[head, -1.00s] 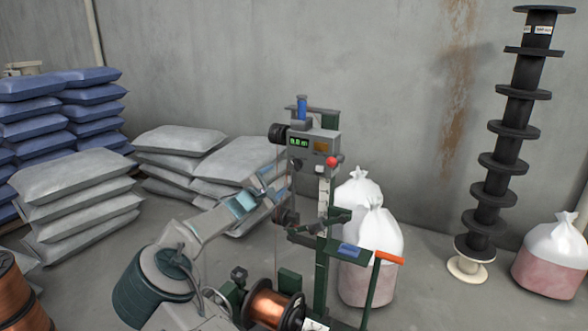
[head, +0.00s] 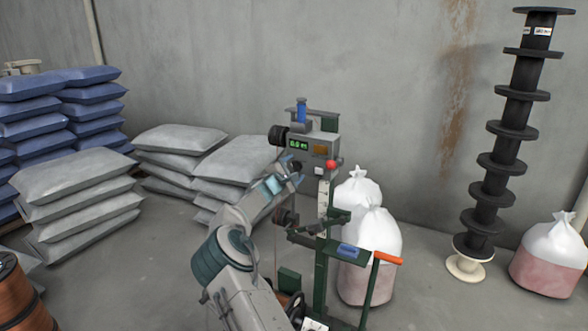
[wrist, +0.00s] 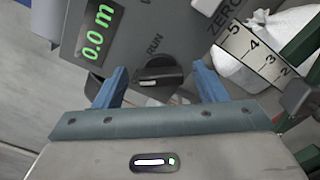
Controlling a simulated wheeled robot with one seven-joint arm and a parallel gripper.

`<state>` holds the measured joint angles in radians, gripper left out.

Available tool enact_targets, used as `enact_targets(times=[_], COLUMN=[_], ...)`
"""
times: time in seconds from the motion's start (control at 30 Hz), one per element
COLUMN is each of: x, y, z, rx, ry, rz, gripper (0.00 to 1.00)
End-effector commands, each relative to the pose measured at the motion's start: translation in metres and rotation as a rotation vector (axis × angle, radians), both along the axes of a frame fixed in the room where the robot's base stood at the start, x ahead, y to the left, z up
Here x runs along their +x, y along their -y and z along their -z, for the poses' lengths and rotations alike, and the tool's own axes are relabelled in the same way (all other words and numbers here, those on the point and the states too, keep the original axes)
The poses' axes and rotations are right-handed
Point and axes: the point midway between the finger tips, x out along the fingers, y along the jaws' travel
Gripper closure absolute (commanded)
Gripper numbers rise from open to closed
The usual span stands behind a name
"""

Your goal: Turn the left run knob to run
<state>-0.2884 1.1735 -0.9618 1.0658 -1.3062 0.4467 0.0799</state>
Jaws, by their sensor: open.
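The black run knob (wrist: 158,75) shows in the wrist view beside the printed word RUN, on the grey face of the control box (head: 318,146). Its grip lies roughly crosswise in that picture; which mark it points at I cannot tell. My gripper (wrist: 158,72) is open, with one blue finger on each side of the knob; whether either touches it I cannot tell. In the head view my gripper (head: 291,165) is at the lower left of the box and hides the knob there. The green display (wrist: 95,35) reads 0.0 m.
The box has a red button (head: 331,164) and stands on a green post with a ruler scale (wrist: 262,52). An orange-tipped handle (head: 388,258) is at the right. White-topped bags (head: 372,235) stand behind; grey sacks (head: 75,190) are stacked at left.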

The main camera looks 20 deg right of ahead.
Motion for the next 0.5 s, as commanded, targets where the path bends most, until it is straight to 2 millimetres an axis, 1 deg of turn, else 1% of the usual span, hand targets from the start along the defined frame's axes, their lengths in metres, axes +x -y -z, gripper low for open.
enact_targets(times=[0.23,0.27,0.3,0.37,0.4,0.5], x=[0.0002,0.0001,0.0001,0.0001,0.0001,0.0001], y=[0.0009,0.0008,0.0008,0.0008,0.0008,0.0008], z=[0.0006,0.0006,0.0006,0.0004,0.0004,0.0004], rx=[0.001,0.001,0.001,0.001,0.001,0.001], ry=[-0.001,-0.001,-0.001,-0.001,-0.001,-0.001], rz=[0.001,0.001,0.001,0.001,0.001,0.001], gripper=[0.35,0.40,0.51,0.68,0.79,0.79])
